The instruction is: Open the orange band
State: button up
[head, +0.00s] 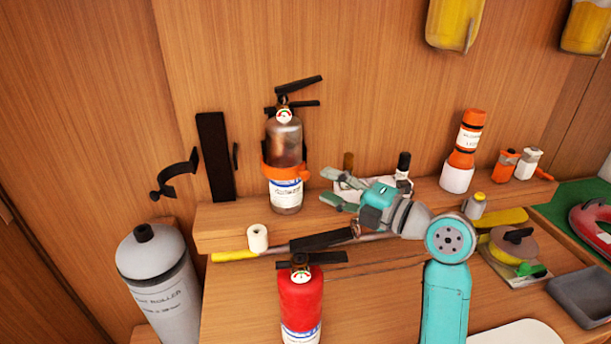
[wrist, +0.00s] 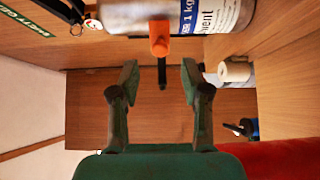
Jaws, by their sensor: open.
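The orange band (head: 270,171) goes around the middle of a grey extinguisher (head: 285,140) that stands upright on the wooden ledge. An orange knob (head: 305,174) sticks out at the band's right side. In the wrist view the orange knob (wrist: 159,38) lies just beyond my fingertips, roughly centred between them. My gripper (head: 323,186) is open and empty, to the right of the band and apart from it. Both fingers of my gripper (wrist: 159,72) show in the wrist view. The back of the band is hidden.
A red extinguisher (head: 300,300) stands in front, below my gripper. A white roll (head: 257,238) sits on the ledge near a yellow-ended pole (head: 233,256). A black open clamp (head: 175,178) is on the wall at left, above a grey cylinder (head: 160,270). Bottles crowd behind my gripper.

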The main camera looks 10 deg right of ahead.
aim_at(308, 176)
jog(key=x, duration=0.7)
jog(key=shift+c, duration=0.3)
grip_shut()
